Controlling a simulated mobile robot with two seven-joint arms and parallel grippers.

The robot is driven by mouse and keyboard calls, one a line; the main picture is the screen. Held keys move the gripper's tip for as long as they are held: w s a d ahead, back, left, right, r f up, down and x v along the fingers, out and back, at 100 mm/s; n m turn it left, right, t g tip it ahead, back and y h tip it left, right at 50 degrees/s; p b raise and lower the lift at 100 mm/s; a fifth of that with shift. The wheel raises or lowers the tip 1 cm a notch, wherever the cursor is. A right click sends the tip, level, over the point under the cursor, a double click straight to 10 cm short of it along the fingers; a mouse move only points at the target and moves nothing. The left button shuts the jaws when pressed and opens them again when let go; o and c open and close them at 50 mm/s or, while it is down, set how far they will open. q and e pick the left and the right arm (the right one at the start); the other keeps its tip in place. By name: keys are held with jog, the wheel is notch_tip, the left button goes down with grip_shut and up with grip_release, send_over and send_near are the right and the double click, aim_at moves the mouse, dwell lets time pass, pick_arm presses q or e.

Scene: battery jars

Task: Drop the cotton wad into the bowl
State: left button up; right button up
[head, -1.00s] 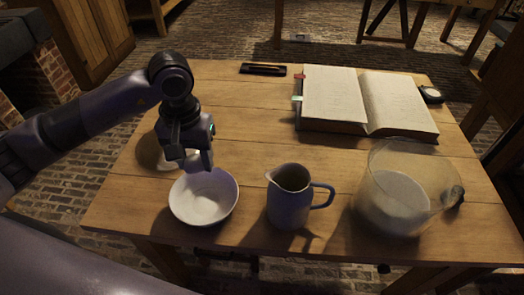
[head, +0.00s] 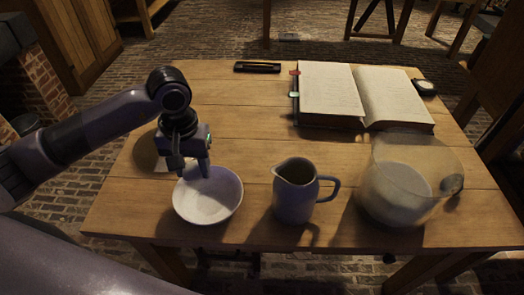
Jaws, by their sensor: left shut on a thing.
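The white bowl (head: 208,203) stands upright on the front left of the wooden table. My left gripper (head: 191,172) points down at the bowl's back left rim, its fingertips just over or behind that edge. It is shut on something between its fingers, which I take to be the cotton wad. The wad itself is hidden or too small to make out. The inside of the bowl looks white, and no separate wad shows in it. My right gripper is out of view.
A grey-blue jug (head: 296,193) stands right of the bowl. A glass jar (head: 408,185) with pale contents is farther right. An open book (head: 335,92), a dark case (head: 257,66) and a small round object (head: 424,87) lie at the back. The table's middle is clear.

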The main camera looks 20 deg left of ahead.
pick_arm(q)
jog(key=shift+f+b, duration=0.35)
jog(key=shift+f, duration=0.85)
jog(key=o, duration=1)
jog(key=shift+r, duration=0.15)
notch_tip(320, 180, up, 7)
jog(key=shift+f, duration=0.1)
jog(key=shift+s, duration=0.1)
